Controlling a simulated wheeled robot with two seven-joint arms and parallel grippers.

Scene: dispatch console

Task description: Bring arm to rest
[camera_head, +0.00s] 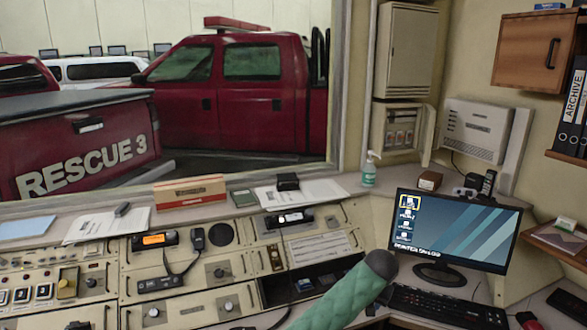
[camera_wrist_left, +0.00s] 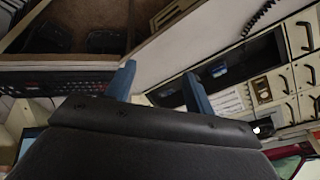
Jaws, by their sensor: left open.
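My left gripper (camera_wrist_left: 158,88) shows in the left wrist view, with two blue fingers standing apart beyond its dark palm. It is open, and nothing is held between the fingers. A pale console front with drawers and a long dark recess (camera_wrist_left: 240,65) lies beyond and to the right of the fingers. Neither gripper can be made out in the head view. My right gripper is in no view.
In the head view, a monitor (camera_head: 455,230) and black keyboard (camera_head: 447,308) stand at right. A radio (camera_head: 154,240), handset (camera_head: 198,237) and sanitizer bottle (camera_head: 369,172) are on the console. A green quilted shape with a dark end (camera_head: 345,292), unclear to me, rises from the bottom.

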